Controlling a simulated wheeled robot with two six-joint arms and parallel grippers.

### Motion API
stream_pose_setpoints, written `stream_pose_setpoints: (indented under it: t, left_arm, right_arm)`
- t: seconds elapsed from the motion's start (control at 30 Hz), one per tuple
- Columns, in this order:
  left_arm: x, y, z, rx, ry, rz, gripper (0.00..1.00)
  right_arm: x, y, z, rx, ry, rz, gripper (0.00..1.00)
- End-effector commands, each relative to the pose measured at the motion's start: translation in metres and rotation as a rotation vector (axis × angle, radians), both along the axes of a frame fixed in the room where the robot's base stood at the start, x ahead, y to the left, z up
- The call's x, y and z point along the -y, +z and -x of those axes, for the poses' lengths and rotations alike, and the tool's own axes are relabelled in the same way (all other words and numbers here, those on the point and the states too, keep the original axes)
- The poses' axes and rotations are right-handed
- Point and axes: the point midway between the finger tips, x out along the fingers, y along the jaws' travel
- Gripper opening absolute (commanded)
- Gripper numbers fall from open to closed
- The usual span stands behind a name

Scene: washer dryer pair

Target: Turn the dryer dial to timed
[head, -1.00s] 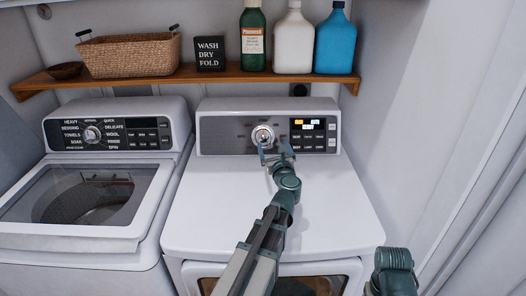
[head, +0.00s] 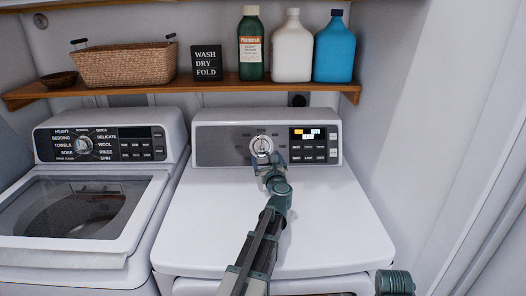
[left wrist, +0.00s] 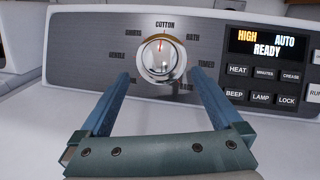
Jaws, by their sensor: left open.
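The dryer dial (head: 262,146) is a round silver knob on the dryer's grey control panel. In the left wrist view the dial (left wrist: 160,58) has labels around it, with COTTON at the top, BATH at upper right and what reads as TIMED at right. A red mark on the knob seems to point up near COTTON. My left gripper (head: 268,162) is open, just in front of the dial. In the left wrist view its blue fingers (left wrist: 161,75) are spread to the left and right of the knob's lower part, with gaps visible.
The dryer display (left wrist: 268,42) reads HIGH, AUTO, READY, with buttons below. The washer (head: 85,190) stands at left. A wooden shelf (head: 215,88) above holds a basket (head: 125,65), a sign and bottles (head: 292,48). The dryer top (head: 330,215) is clear.

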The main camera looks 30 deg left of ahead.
Motion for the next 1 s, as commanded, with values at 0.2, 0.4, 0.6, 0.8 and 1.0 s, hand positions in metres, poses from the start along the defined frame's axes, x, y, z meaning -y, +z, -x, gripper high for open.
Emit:
stream_pose_setpoints:
  t: [0.2,0.4,0.6,0.8,1.0]
  left_arm:
    - [-0.028,0.000,-0.034,0.000,0.001,0.000,1.00]
    - [-0.041,0.000,-0.049,0.000,-0.001,0.000,1.00]
    - [-0.045,0.000,-0.053,0.000,0.000,0.000,1.00]
    - [-0.045,0.000,-0.053,0.000,-0.001,0.000,1.00]
    - [-0.045,0.000,-0.053,0.000,-0.001,0.000,0.71]
  right_arm:
    - [0.000,0.000,0.000,0.000,0.000,0.000,0.00]
    - [0.000,0.000,0.000,0.000,0.000,0.000,0.00]
    - [0.000,0.000,0.000,0.000,0.000,0.000,0.00]
    - [0.000,0.000,0.000,0.000,0.000,0.000,0.00]
    - [0.000,0.000,0.000,0.000,0.000,0.000,0.00]
